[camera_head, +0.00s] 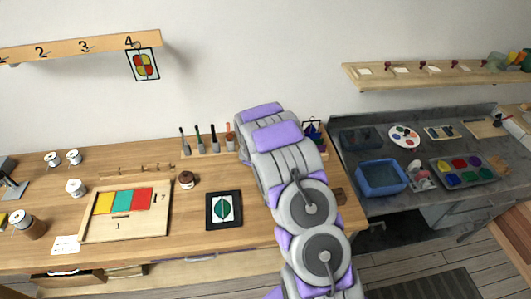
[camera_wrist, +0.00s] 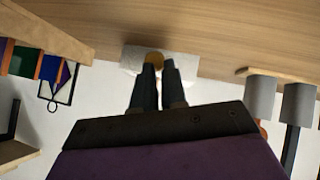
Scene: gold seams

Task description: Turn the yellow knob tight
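A narrow gap shows between the fingers. The fingertips are at the knob and overlap its lower edge, the left one more than the right. I cannot tell whether they touch or grip it. In the head view my arm covers this spot, and neither the knob nor the gripper shows.
In the head view the workbench (camera_head: 115,257) holds a framed leaf panel (camera_head: 224,210) and a wooden board (camera_head: 155,227) left of my arm.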

